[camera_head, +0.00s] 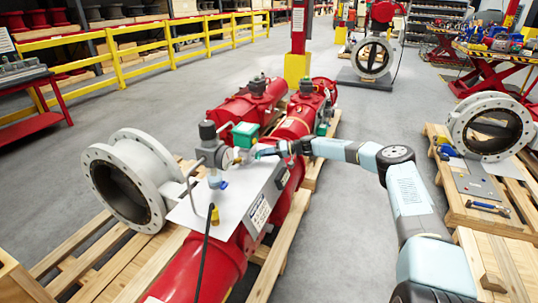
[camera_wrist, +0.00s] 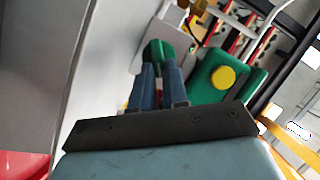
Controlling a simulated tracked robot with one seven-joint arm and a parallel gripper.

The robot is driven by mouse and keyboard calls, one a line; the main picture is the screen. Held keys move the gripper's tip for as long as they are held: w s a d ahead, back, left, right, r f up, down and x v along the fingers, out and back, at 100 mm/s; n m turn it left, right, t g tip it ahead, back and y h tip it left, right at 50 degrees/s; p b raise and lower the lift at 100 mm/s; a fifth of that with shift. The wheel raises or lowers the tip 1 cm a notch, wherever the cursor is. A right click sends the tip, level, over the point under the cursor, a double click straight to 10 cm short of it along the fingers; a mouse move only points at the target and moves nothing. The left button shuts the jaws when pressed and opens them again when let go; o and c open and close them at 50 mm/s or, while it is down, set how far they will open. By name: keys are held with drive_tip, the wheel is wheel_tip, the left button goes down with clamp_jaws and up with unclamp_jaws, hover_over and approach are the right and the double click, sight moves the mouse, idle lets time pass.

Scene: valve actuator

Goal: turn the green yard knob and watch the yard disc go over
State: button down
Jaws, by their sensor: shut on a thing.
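The green knob (camera_wrist: 158,50) shows in the wrist view between the tips of my gripper (camera_wrist: 159,70). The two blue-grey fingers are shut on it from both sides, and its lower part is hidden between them. To the right in the wrist view is a green box (camera_wrist: 210,88) with a round yellow disc (camera_wrist: 223,77) on its face; I cannot tell if this is the yard disc. In the head view my gripper (camera_head: 258,150) reaches in from the right to the valve actuator, beside a green box (camera_head: 245,133). The knob is too small to make out there.
The red actuator (camera_head: 297,124) lies on a wooden pallet with a grey flanged valve (camera_head: 128,180) at its left. A metal plate (camera_head: 235,192) and a grey gauge fitting (camera_head: 208,130) stand close to my gripper. Another pallet (camera_head: 470,215) is at right. Open floor lies between.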

drive_tip(key=shift+s+a, duration=0.2)
drive_tip(key=shift+a, duration=0.05)
drive_tip(key=c, duration=1.1)
unclamp_jaws()
drive_tip(key=shift+c, duration=0.2)
drive_tip(key=shift+w+d, duration=0.1)
drive_tip(key=shift+d, duration=0.05)
drive_tip(key=v, duration=1.3)
drive_tip(key=shift+d, duration=0.35)
drive_tip(key=shift+w, duration=0.1)
